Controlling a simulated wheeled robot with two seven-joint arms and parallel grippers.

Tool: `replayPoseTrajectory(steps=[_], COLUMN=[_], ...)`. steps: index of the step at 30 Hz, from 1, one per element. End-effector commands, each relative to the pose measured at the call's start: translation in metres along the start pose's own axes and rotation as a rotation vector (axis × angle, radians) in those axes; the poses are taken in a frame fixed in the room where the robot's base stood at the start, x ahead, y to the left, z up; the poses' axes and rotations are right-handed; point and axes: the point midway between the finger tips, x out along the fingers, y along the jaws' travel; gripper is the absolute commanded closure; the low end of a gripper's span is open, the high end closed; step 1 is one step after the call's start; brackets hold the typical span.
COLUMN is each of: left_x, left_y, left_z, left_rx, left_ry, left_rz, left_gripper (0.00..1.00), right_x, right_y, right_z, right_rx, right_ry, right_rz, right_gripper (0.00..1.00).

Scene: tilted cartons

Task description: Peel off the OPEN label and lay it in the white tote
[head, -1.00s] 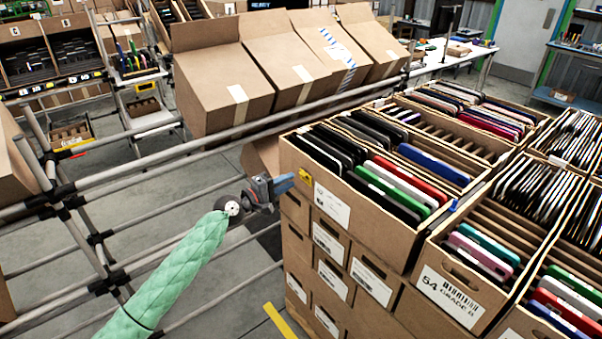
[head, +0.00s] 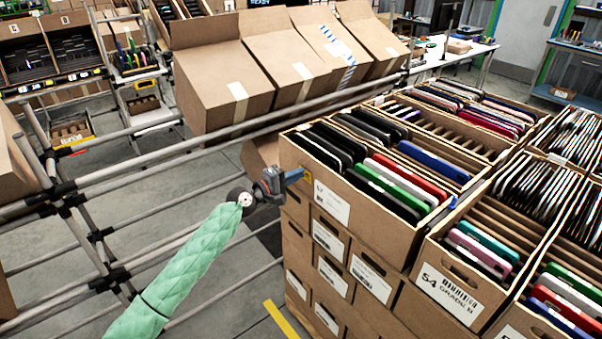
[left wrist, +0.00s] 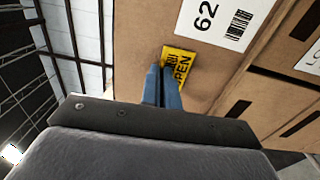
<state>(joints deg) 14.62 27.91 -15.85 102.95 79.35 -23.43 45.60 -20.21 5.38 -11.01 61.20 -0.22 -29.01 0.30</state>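The yellow OPEN label (left wrist: 182,66) is on the brown face of a carton (left wrist: 140,30), near its edge, in the left wrist view. In the head view the label (head: 308,177) shows as a small yellow patch at the carton's left corner, partly covered by my fingers. My left gripper (head: 297,175) points at it. In the left wrist view its blue fingers (left wrist: 161,70) lie close together, with the tips over the label's edge. I cannot tell whether any of the label is between them. My right gripper and the white tote are not in view.
Stacked cartons (head: 366,278) holding phone-like devices fill the right side. A pipe rack (head: 150,172) runs behind my left arm, with tilted cartons (head: 222,85) on it. Open grey floor (head: 240,295) lies left of the stack.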

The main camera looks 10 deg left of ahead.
Motion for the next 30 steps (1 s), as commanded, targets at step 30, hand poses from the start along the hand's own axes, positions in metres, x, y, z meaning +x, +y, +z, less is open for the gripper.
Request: replayPoseTrajectory(steps=[30], left_x=[-0.022], left_y=[-0.001], left_z=[0.0], left_rx=[0.0], left_ry=[0.0], left_rz=[-0.001], left_gripper=[1.0], right_x=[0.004], right_y=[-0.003], right_z=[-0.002], right_rx=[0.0], right_ry=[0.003], right_rz=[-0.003], right_gripper=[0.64])
